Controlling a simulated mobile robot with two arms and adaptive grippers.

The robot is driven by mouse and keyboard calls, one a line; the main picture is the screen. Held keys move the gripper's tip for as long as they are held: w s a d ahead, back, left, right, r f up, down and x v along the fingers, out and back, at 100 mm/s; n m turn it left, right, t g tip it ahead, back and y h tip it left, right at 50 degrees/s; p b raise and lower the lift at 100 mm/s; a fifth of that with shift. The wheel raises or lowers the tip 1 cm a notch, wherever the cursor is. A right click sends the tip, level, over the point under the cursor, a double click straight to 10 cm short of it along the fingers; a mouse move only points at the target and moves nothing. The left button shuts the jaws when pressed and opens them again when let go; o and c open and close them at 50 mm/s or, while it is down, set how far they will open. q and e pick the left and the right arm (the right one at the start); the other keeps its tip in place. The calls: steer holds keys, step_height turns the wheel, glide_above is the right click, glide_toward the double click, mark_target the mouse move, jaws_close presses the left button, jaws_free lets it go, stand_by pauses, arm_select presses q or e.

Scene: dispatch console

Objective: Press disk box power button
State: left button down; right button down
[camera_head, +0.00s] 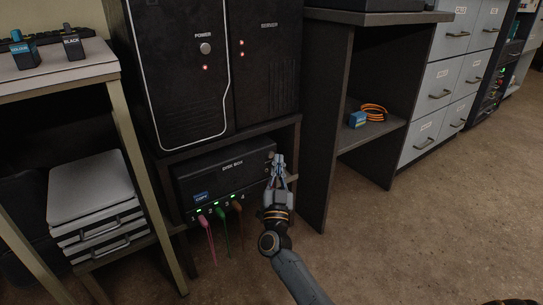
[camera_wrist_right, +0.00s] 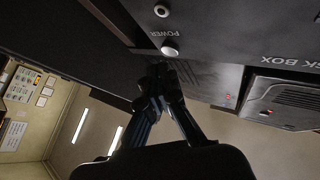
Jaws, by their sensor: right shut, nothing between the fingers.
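The disk box (camera_head: 223,177) is a black unit on the low shelf under the tower, with a "DISK BOX" label and several green lights. In the right wrist view its face appears upside down, with a pale round power button (camera_wrist_right: 170,47) beside the word "POWER". My right gripper (camera_head: 279,158) is shut and empty at the box's right end. In the right wrist view its fingertips (camera_wrist_right: 160,72) are close to the power button, just below it in the picture. I cannot tell whether they touch it. My left gripper is not in view.
The black tower (camera_head: 205,110) above has its own "POWER" button (camera_head: 205,48). Pink, green and brown cables hang from the box's front. A dark side panel (camera_head: 318,130) stands close right of the gripper. The floor (camera_head: 400,240) at right is clear.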

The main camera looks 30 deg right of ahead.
steer(key=shift+w, duration=0.4)
